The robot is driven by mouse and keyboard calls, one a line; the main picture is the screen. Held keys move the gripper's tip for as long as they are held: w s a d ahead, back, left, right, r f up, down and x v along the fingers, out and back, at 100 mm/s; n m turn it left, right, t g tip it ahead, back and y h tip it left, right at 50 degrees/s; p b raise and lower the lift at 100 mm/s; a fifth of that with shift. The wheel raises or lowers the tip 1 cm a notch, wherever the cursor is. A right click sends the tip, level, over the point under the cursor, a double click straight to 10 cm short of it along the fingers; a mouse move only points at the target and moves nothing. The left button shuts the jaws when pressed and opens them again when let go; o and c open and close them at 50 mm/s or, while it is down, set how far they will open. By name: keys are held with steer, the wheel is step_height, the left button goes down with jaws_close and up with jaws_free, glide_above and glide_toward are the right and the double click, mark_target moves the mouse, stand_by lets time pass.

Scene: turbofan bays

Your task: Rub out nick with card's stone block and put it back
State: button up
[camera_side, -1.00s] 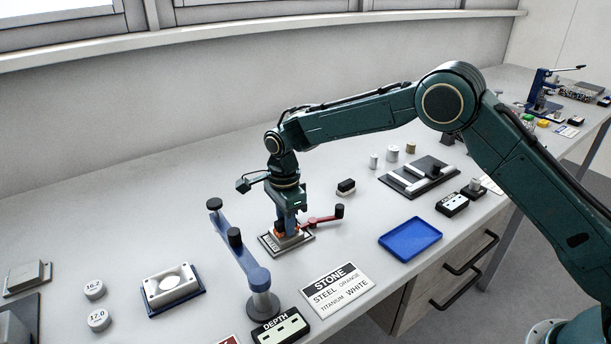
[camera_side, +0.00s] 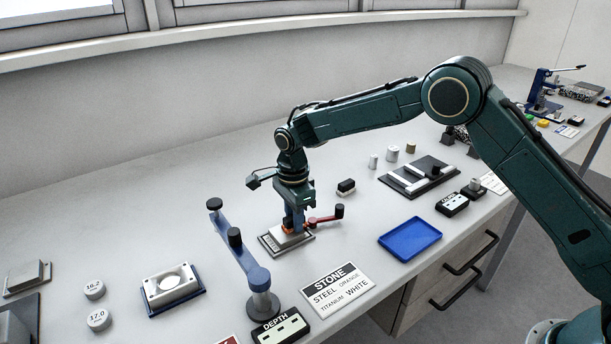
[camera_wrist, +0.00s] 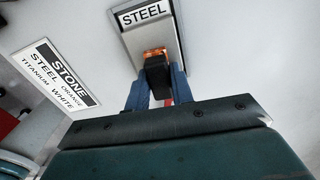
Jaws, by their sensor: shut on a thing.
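My gripper (camera_side: 293,222) points down over the plate labelled STEEL (camera_side: 271,243) and is shut on an orange stone block (camera_side: 286,230). In the wrist view the gripper (camera_wrist: 157,88) grips the block's black upper part, and the orange stone (camera_wrist: 154,54) shows beyond it, on or just above the plate's grey face. The STEEL label (camera_wrist: 146,14) is at the top. The STONE card (camera_side: 337,290) lies in front of the plate and reads steel orange, titanium white; it also shows in the wrist view (camera_wrist: 62,80). The nick cannot be made out.
A red lever with a black knob (camera_side: 339,211) is close right of my gripper. A blue arm fixture (camera_side: 250,265) stands to the left. A black-and-white block (camera_side: 346,188) lies behind. A blue tray (camera_side: 410,239) is empty at right. A DEPTH box (camera_side: 281,328) is in front.

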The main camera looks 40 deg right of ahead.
mark_target(279, 234)
steer(key=shift+a, duration=0.1)
steer(key=shift+a, duration=1)
steer(key=shift+a, duration=0.15)
steer(key=shift+a, duration=1)
steer(key=shift+d, duration=0.15)
steer(key=shift+d, duration=1)
steer(key=shift+d+f, duration=0.1)
steer(key=shift+d, duration=0.1)
steer(key=shift+d, duration=0.9)
